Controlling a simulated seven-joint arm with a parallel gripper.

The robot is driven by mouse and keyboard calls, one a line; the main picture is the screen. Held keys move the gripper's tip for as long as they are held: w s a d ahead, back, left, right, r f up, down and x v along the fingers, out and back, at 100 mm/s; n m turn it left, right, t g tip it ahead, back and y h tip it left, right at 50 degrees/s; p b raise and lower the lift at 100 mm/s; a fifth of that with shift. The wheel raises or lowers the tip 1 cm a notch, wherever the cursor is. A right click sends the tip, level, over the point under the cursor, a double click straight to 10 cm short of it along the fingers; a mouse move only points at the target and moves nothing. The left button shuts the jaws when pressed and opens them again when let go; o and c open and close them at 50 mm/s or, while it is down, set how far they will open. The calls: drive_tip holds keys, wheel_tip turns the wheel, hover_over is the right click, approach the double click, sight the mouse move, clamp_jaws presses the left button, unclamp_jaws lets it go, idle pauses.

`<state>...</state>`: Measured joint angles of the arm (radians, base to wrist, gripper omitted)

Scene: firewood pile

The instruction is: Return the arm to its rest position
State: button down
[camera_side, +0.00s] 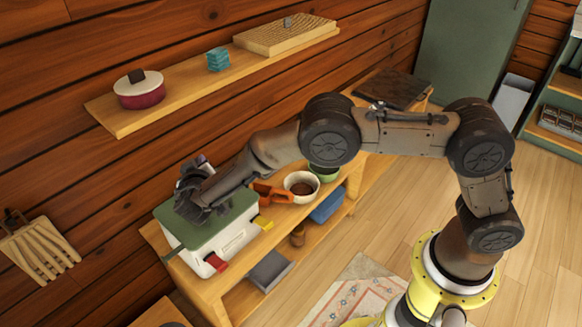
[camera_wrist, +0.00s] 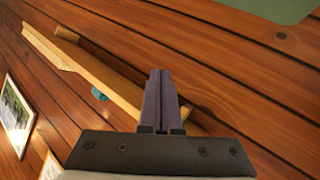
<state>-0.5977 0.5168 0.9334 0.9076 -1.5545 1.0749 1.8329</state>
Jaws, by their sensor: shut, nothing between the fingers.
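My arm reaches from its yellow base on the right over to the wooden bench on the left in the side view. My gripper (camera_side: 190,202) is at the left end of the bench, over or at the green lid of a white box (camera_side: 211,243); I cannot tell whether it touches the lid. In the wrist view my gripper (camera_wrist: 160,78) shows its two dark fingers pressed together, with nothing between them. It faces the plank wall there.
A wall shelf (camera_side: 215,85) above holds a red pot (camera_side: 140,92), a teal block (camera_side: 218,59) and a wooden board (camera_side: 286,36). On the bench (camera_side: 285,214) stand a white bowl (camera_side: 301,186) and a green bowl (camera_side: 325,173). A wooden rack (camera_side: 40,250) hangs at left.

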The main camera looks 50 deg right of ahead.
drive_tip(key=s+d+r+g+y, duration=0.1)
drive_tip(key=s+d+r+g, duration=0.5)
drive_tip(key=s+d+r, duration=1)
drive_tip(key=s+d+r+g+y, duration=0.1)
drive_tip(key=s+d+r+y, duration=0.1)
drive_tip(key=s, duration=0.4)
drive_tip(key=s+d+r+y, duration=0.1)
drive_tip(key=s+r, duration=0.1)
drive_tip(key=s, duration=0.4)
drive_tip(key=s+a+f+n+y, duration=0.1)
drive_tip(key=s+y, duration=0.1)
drive_tip(key=s, duration=0.5)
drive_tip(key=s+a+f+t+y, duration=0.1)
drive_tip(key=s+y, duration=0.1)
drive_tip(key=s, duration=0.5)
drive_tip(key=shift+a+n, duration=0.35)
drive_tip(key=shift+n, duration=0.05)
